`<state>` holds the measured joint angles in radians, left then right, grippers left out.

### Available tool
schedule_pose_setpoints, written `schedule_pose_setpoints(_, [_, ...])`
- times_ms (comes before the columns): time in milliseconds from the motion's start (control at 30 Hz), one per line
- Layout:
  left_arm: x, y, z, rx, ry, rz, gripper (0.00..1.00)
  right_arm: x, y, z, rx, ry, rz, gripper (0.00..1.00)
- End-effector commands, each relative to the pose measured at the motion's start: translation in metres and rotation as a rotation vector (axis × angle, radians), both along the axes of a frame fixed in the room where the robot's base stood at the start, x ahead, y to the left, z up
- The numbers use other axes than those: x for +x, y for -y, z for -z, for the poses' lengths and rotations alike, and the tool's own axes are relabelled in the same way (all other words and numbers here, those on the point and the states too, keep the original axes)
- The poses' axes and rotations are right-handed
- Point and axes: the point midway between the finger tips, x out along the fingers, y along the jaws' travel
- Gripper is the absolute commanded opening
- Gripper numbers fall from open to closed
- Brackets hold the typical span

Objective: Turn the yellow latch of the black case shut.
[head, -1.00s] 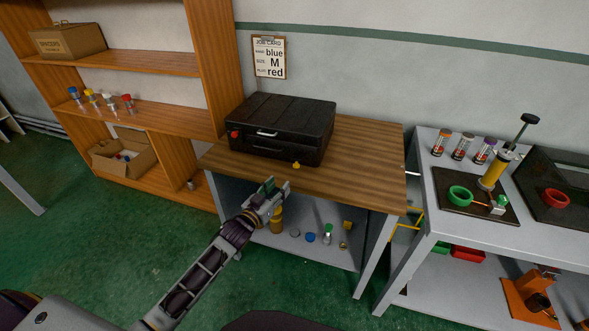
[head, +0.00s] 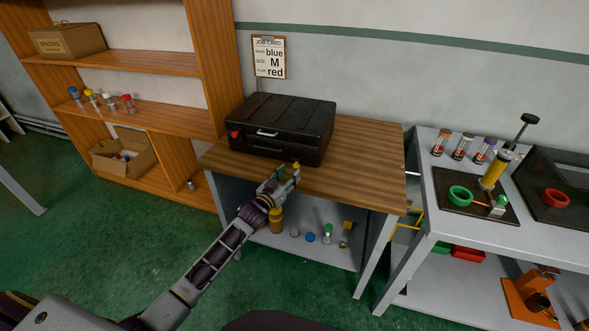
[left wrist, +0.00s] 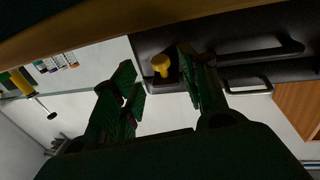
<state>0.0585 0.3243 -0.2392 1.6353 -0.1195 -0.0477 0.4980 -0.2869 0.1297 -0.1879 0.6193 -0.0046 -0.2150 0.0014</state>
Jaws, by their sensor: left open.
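The black case (head: 282,118) lies closed on the wooden-topped table, with a handle on its front. Its yellow latch (head: 297,165) is at the right part of the front and is partly hidden by my gripper. In the left wrist view the yellow latch (left wrist: 162,65) appears between the two fingertips, nearer the right finger. My left gripper (head: 284,178) is open and empty at the front of the case, close to the latch. I cannot tell if a finger touches it. My right gripper is not in view.
A red latch (head: 235,134) is at the case's left front. The wooden tabletop (head: 365,160) is clear to the right. Small parts stand on the shelf below. A grey bench (head: 428,170) with vises and tubes stands at the right, a wooden shelf unit (head: 212,80) at the left.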

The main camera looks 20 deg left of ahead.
Motion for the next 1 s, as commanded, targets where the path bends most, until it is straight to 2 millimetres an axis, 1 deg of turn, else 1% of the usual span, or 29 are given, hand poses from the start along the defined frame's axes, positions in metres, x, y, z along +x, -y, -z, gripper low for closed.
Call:
schedule_pose_setpoints(367, [0.029,0.007,0.000,-0.002,0.001,0.000,0.44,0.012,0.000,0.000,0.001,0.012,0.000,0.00])
schedule_pose_setpoints(500, [0.037,0.009,0.000,-0.002,0.000,0.000,0.44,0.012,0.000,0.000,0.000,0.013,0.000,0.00])
schedule_pose_setpoints(700, [0.044,0.010,0.000,-0.001,0.000,0.000,0.44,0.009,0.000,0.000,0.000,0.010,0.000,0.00])
schedule_pose_setpoints(1000, [0.046,0.011,0.000,-0.001,0.000,0.000,0.44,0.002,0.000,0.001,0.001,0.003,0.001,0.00])
